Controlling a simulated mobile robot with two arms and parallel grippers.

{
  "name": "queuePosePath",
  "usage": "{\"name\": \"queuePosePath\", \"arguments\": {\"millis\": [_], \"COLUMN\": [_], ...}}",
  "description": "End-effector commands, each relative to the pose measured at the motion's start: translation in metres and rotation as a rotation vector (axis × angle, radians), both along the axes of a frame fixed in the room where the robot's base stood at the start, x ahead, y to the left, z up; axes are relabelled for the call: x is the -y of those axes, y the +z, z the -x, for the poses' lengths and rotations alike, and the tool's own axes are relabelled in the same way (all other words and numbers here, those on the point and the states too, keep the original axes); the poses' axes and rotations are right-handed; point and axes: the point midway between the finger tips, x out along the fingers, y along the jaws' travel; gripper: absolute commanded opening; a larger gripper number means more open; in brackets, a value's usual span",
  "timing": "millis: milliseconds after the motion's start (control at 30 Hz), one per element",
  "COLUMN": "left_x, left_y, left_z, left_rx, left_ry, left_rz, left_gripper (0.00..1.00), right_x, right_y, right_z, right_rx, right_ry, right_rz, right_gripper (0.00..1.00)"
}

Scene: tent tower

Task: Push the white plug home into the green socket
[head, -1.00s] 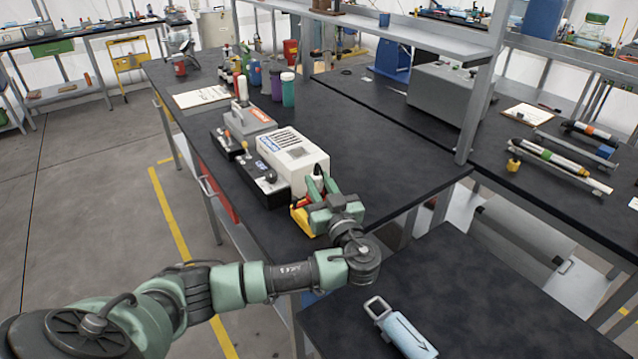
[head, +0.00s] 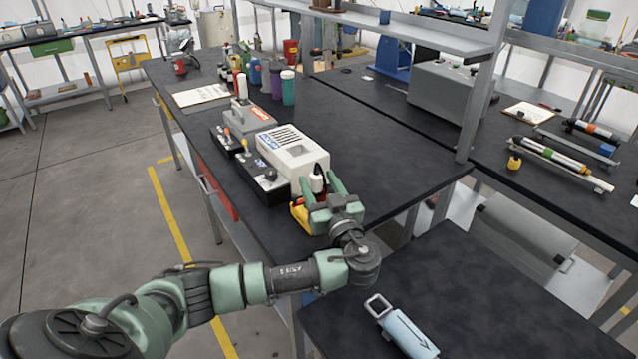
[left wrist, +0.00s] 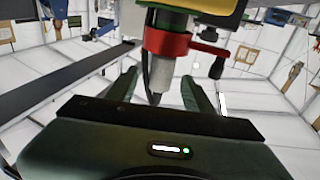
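The white plug (head: 316,183), with a black tail on top, stands at the front corner of the bench beside the white machine. In the left wrist view its pale body (left wrist: 160,72) meets a red collar (left wrist: 167,43), its black tail hanging nearer the camera. A dark green part (left wrist: 172,19) shows behind the collar, under a yellow block; I cannot tell if it is the green socket or how deep the plug sits. My left gripper (head: 320,187) is open around the plug; the wrist view shows gaps between it and both fingers (left wrist: 160,90). My right gripper is out of view.
The white machine (head: 300,160) and a dark control box with knobs (head: 263,182) stand close to the gripper. A yellow part (head: 300,214) sits under the left finger. A pale blue cylinder (head: 407,333) lies on the near table. The bench right of the machine is clear.

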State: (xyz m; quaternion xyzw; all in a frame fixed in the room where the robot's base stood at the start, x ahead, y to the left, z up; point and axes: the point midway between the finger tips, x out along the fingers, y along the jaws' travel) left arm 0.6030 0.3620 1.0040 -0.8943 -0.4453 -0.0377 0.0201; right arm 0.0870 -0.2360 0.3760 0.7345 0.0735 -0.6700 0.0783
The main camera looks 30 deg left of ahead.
Motion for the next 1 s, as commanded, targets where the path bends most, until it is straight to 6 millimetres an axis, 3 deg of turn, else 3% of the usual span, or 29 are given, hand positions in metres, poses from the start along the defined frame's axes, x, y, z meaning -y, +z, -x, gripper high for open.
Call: {"name": "queuePosePath", "arguments": {"millis": [167, 600, 1000], "left_x": [0.008, 0.059, 0.062], "left_y": [-0.003, -0.008, -0.007], "left_z": [0.005, 0.044, 0.047], "left_rx": [0.000, 0.000, 0.000], "left_ry": [-0.003, -0.001, 0.001], "left_rz": [0.003, 0.001, 0.000], "left_gripper": [0.52, 0.52, 0.52], "right_x": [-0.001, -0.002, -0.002], "right_y": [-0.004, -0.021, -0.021], "right_z": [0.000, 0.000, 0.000], "right_rx": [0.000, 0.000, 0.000], "right_ry": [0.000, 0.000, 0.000], "right_rz": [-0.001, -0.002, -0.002], "right_gripper": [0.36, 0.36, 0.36]}}
